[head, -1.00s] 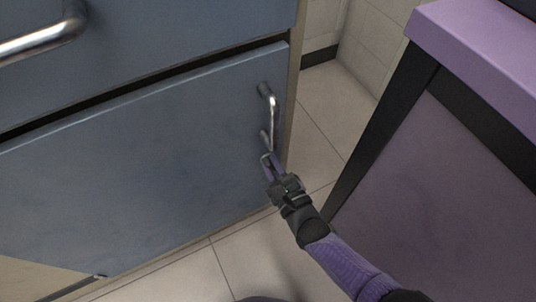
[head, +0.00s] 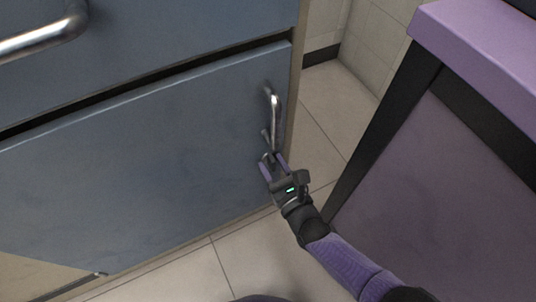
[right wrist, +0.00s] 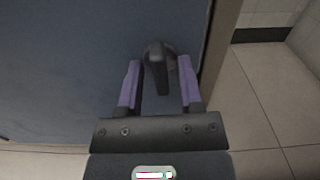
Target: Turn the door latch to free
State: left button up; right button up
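The door latch is a small dark grey lever on a round base; it shows in the right wrist view (right wrist: 157,68), its lever hanging roughly down. In the head view the latch (head: 268,157) is small and partly hidden by my fingers, low on the right edge of the blue-grey door (head: 150,165). My right gripper (right wrist: 159,64) is open, its two purple fingers on either side of the lever, with gaps visible on both sides. It also shows in the head view (head: 272,161). My left gripper is not in view.
A metal bar handle (head: 274,115) stands on the door just above the latch. A purple-topped cabinet (head: 470,45) with dark edges stands close on the right. Tiled floor (head: 318,125) is clear between them. Another large metal handle (head: 45,38) is at upper left.

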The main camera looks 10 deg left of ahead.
jog(key=p+v, duration=0.1)
jog(key=v, duration=0.3)
jog(key=shift+s+r+p, duration=0.1)
jog(key=shift+r+p, duration=0.05)
jog(key=shift+p, duration=0.15)
jog(key=shift+s+d, duration=0.3)
